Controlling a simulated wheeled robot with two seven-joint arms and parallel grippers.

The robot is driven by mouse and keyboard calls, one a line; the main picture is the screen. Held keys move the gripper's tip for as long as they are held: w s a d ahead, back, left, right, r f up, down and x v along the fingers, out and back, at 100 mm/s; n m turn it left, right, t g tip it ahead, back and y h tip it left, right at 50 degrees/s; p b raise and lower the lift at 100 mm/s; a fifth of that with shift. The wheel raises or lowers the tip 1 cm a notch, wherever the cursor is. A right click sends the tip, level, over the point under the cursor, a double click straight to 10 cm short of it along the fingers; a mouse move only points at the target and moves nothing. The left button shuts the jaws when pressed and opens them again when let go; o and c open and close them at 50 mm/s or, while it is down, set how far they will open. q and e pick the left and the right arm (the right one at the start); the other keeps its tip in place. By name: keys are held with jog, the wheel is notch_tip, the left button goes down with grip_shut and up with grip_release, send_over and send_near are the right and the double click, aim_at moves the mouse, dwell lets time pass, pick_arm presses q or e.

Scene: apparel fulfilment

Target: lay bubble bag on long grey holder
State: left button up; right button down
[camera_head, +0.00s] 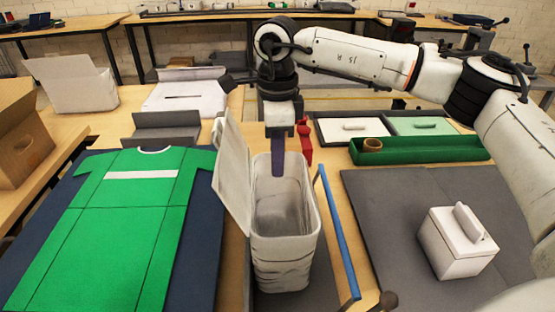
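My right gripper (278,166) points straight down over the mouth of a tall white open container (285,262) with a raised flap. Its dark fingertips reach the level of the far rim. They show edge-on, so I cannot tell their opening or any grip. A long grey holder (165,119) with a raised back lies left of the gripper, beyond the green shirt. Behind it is a white flat piece with a dark slot (188,92). I cannot tell for sure which white item is the bubble bag. My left gripper is not in view.
A green shirt (130,215) lies on a dark blue mat at left. A blue bar (335,230) runs right of the white container. A lidded white box (452,258) stands on grey mats at right. A green tray (425,152) lies behind. A cardboard box (20,150) stands far left.

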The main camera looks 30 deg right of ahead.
jog(key=c, duration=1.4)
grip_release()
jog(key=shift+r, duration=0.1)
jog(key=shift+r+p, duration=2.7)
jog(key=shift+r, duration=0.85)
jog(key=shift+f, duration=0.1)
